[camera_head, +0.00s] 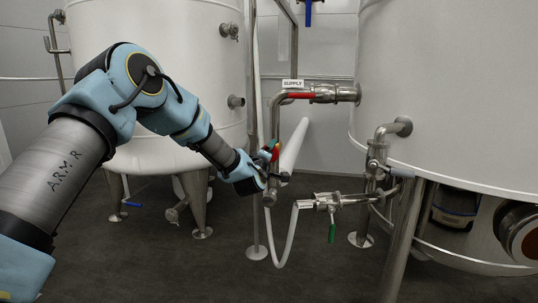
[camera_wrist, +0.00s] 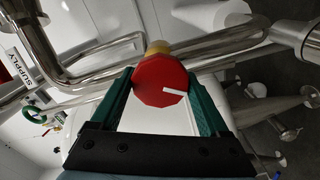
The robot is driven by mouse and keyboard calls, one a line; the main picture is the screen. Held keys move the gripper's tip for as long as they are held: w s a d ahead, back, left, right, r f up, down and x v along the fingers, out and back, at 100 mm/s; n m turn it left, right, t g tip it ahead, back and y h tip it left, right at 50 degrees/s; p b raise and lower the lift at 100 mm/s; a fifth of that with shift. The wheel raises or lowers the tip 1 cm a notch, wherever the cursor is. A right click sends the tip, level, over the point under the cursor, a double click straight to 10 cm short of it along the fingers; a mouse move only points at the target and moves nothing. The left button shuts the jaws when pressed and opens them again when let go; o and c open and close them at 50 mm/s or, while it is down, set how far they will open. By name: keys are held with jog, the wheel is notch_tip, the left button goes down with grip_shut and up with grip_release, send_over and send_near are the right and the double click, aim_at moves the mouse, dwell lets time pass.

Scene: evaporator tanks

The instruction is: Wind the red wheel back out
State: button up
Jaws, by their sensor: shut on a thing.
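The red wheel (camera_wrist: 160,82) is a many-sided red knob with a white mark on its face, on a brass-coloured stem (camera_wrist: 158,47) against a steel pipe in the wrist view. My gripper (camera_wrist: 160,88) has its two green fingers on either side of the wheel, shut on it. The white mark points to the right and slightly down. In the head view my gripper (camera_head: 268,160) is at the pipework below the SUPPLY label, and the wheel is mostly hidden there by the fingers.
A SUPPLY label (camera_head: 292,84) sits above a pipe with a red-handled valve (camera_head: 301,96). A green-handled valve (camera_head: 331,228) is on a lower pipe to the right. A hose (camera_head: 292,232) hangs below my gripper. Large tanks stand left (camera_head: 170,60) and right (camera_head: 450,90).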

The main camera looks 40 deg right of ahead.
jog(key=m, duration=0.7)
jog(key=shift+s, duration=0.1)
jog(key=m, duration=0.4)
jog(key=shift+s+d, duration=0.1)
jog(key=m, duration=0.3)
jog(key=shift+m, duration=0.3)
jog(key=m, duration=0.3)
jog(key=shift+m, duration=0.3)
jog(key=m, duration=0.3)
jog(key=shift+s+m, duration=0.1)
jog(key=shift+m, duration=0.3)
jog(key=m, duration=0.4)
jog(key=shift+f, duration=0.1)
jog(key=shift+m, duration=1.6)
